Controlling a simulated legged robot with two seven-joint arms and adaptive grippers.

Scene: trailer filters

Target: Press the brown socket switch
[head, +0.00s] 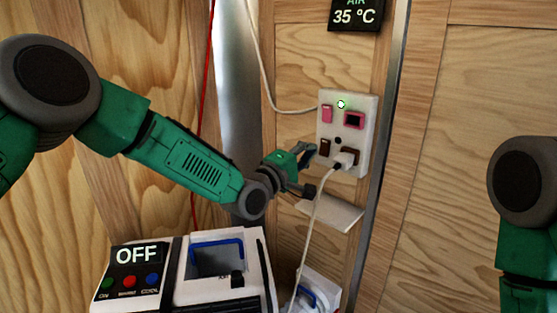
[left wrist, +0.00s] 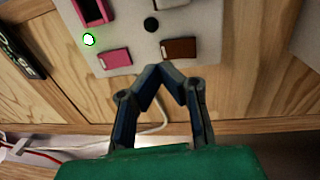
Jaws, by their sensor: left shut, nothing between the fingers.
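The brown switch (head: 324,147) sits at the lower left of a white wall panel (head: 363,105). In the left wrist view the brown switch (left wrist: 179,50) is just above my fingertips, with its face in clear view. My left gripper (head: 309,151) is shut and empty, its tips close to the left side of the brown switch in the head view. The left wrist view shows the left gripper (left wrist: 163,70) with its fingertips together, at the panel's edge beside the switch. I cannot tell whether they touch it. My right gripper is out of view.
A pink switch (head: 327,113) and a pink-framed socket (head: 354,120) are above. A white plug (head: 345,158) with a cable sits in the brown socket. A small shelf (head: 335,214) lies below. A white machine showing "OFF" (head: 137,254) stands at lower left.

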